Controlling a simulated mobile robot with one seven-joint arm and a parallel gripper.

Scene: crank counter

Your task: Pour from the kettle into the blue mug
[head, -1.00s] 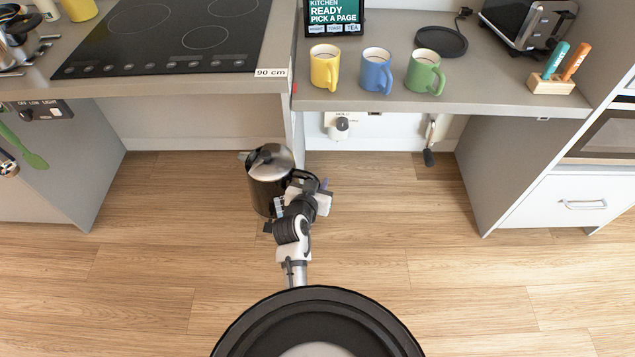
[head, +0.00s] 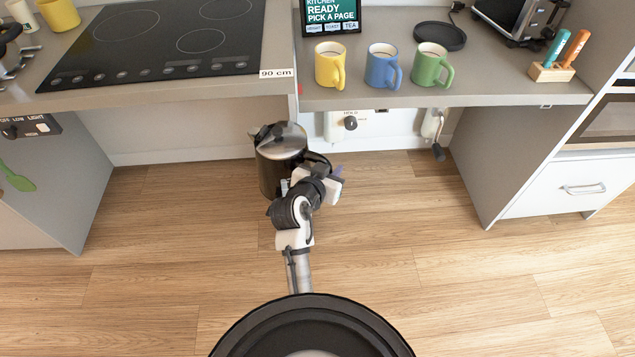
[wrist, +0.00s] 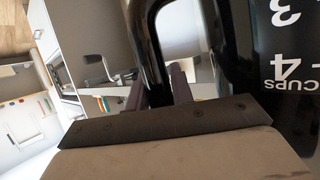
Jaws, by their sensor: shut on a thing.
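The kettle (head: 278,160), dark with a silver lid, is held upright in front of the counter, over the floor. My gripper (head: 318,180) is shut on its black handle at the kettle's right side. In the wrist view the handle (wrist: 143,55) stands between my fingers, beside the dark kettle body (wrist: 285,115) with white cup marks. The blue mug (head: 381,68) stands upright on the lower counter, between the yellow mug (head: 328,66) and the green mug (head: 428,68). The kettle is apart from it, lower and to the left.
The lower counter (head: 480,92) holds a dark round base (head: 440,36), a toaster (head: 515,20), a wooden block with coloured handles (head: 552,72) and a tablet (head: 332,14). The cooktop (head: 160,42) lies left. A crank (head: 437,145) hangs under the counter. The floor is clear.

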